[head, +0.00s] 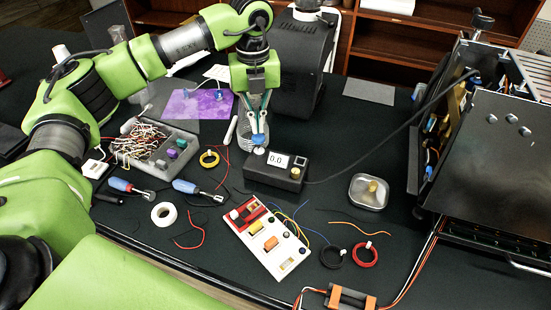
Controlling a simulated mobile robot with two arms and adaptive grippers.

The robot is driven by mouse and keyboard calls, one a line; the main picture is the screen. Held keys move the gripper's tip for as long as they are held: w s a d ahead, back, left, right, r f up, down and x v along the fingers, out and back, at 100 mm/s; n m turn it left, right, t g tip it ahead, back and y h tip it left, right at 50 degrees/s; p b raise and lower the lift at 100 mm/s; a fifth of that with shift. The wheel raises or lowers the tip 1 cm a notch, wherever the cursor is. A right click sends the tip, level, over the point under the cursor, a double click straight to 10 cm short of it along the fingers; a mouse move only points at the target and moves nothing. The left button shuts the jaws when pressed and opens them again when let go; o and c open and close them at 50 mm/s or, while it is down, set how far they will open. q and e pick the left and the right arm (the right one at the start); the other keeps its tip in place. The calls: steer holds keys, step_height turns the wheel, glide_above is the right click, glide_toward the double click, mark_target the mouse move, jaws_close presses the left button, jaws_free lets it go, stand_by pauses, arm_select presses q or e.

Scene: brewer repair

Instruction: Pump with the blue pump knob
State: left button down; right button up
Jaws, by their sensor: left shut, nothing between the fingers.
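The blue pump knob (258,139) is in the middle of the head view, just behind a black box with a display (283,172) reading 0.0. My left gripper (259,128) points down from above, its fingers shut with nothing between them. Its fingertips are at or just over the top of the knob; I cannot tell if they touch it. A clear, ringed cylinder (245,150) shows behind the fingers, partly hidden. My right gripper is not in view.
A red and white switch panel (266,244) lies in front of the box. A black hose (385,138) runs from the box to the open machine (490,150). Screwdrivers, tape and wire coils lie around.

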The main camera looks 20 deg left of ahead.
mark_target(258, 136)
arm_select(q)
steer(key=shift+f, duration=0.1)
steer(key=shift+f+b, duration=1.75)
steer(key=shift+f, duration=0.8)
steer(key=shift+r+p, duration=1.8)
steer(key=shift+r, duration=1.05)
steer(key=shift+f, duration=0.25)
steer(key=shift+r, duration=0.2)
